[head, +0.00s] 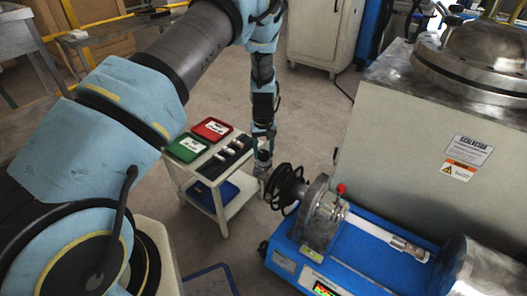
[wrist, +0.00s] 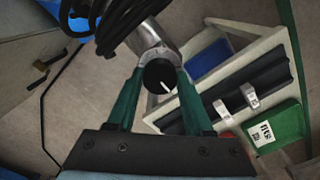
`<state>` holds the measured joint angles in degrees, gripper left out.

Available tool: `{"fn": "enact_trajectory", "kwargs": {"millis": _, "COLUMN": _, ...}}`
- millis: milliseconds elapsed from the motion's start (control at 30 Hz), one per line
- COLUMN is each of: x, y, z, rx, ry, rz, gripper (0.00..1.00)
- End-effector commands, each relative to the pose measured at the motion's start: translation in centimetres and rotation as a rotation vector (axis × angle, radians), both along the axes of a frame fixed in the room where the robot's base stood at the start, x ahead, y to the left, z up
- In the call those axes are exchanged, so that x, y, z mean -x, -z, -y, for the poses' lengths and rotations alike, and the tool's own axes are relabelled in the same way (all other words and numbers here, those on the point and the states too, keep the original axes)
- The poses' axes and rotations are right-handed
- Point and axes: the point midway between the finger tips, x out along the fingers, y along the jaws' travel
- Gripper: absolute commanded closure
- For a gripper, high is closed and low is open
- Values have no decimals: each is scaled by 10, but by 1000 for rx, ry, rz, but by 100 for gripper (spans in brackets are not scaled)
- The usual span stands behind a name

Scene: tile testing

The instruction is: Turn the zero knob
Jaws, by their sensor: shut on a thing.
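The zero knob (wrist: 158,76) is a round black knob with a white pointer line, on the end of a silver cylinder (wrist: 155,38) in the wrist view. My gripper (wrist: 161,80) has its two green fingers on either side of the knob and is shut on it. The white line points down and to the right in that view. In the head view my gripper (head: 262,161) is at the left end of the blue tile testing machine (head: 365,250), beside its black coiled cable (head: 284,187). The knob cannot be made out there.
A white cart (head: 231,205) stands just left of my gripper. It carries a red tray (head: 212,129), a green tray (head: 187,147) and a black rack (head: 225,158) with small blocks. A large grey machine (head: 420,140) stands behind the blue one.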

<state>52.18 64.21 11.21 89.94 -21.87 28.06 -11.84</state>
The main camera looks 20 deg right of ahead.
Motion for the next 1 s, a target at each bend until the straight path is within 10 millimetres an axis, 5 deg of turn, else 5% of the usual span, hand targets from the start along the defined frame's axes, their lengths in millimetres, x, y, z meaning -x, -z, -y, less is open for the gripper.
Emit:
{"fn": "enact_trajectory", "kwargs": {"millis": 100, "x": -1, "y": -1, "z": 2, "rx": 3, "ry": 1, "rz": 3, "gripper": 100}}
{"fn": "enact_trajectory", "kwargs": {"millis": 133, "x": -1, "y": -1, "z": 2, "rx": 3, "ry": 1, "rz": 3, "gripper": 47}}
{"fn": "enact_trajectory", "kwargs": {"millis": 400, "x": -1, "y": 0, "z": 1, "rx": 2, "ry": 1, "rz": 2, "gripper": 18}}
{"fn": "enact_trajectory", "kwargs": {"millis": 733, "x": -1, "y": -7, "z": 1, "rx": 2, "ry": 1, "rz": 3, "gripper": 18}}
{"fn": "enact_trajectory", "kwargs": {"millis": 1000, "x": -1, "y": -55, "z": 1, "rx": 3, "ry": 1, "rz": 3, "gripper": 18}}
